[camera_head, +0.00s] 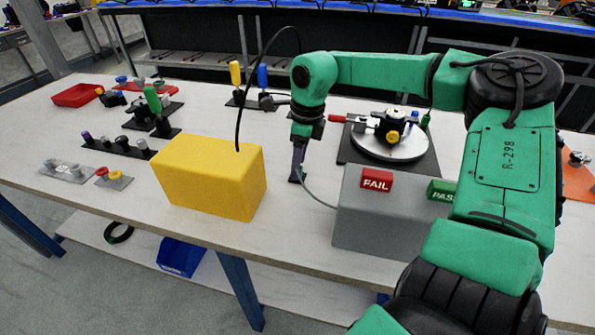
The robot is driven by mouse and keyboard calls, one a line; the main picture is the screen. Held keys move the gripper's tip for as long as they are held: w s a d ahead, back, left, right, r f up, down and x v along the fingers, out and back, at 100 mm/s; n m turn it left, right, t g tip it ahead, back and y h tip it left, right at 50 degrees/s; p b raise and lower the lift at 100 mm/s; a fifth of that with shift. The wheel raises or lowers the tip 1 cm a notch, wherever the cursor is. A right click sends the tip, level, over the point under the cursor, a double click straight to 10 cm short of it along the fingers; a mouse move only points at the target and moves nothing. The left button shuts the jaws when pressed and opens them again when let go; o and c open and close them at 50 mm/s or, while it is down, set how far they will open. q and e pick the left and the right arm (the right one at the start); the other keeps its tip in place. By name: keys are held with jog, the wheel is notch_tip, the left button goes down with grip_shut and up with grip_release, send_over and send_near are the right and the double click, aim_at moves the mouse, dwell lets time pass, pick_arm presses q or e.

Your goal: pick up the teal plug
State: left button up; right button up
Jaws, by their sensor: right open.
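My right gripper (297,177) points down over the table between the yellow box (208,180) and the grey box (365,220). Its fingers are small and dark here, and it is open. A thin grey cable (320,201) runs from the grey box up to just beside the fingertips. A tiny teal spot shows at the cable's end, which may be the teal plug (299,173); the fingers partly hide it, and I cannot tell whether they touch it. My left gripper is not in view.
A black cable (240,105) arches up from the yellow box towards my right arm. The grey box carries a red FAIL block (376,181) and a green PASS block (441,190). A round turntable (389,145) stands behind. Several tool racks sit at left; the table (300,232) is bare in front.

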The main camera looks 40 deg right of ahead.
jog(key=shift+w+f, duration=0.1)
jog(key=shift+f, duration=0.3)
jog(key=shift+r, duration=0.1)
grip_shut()
jog(key=shift+r, duration=0.1)
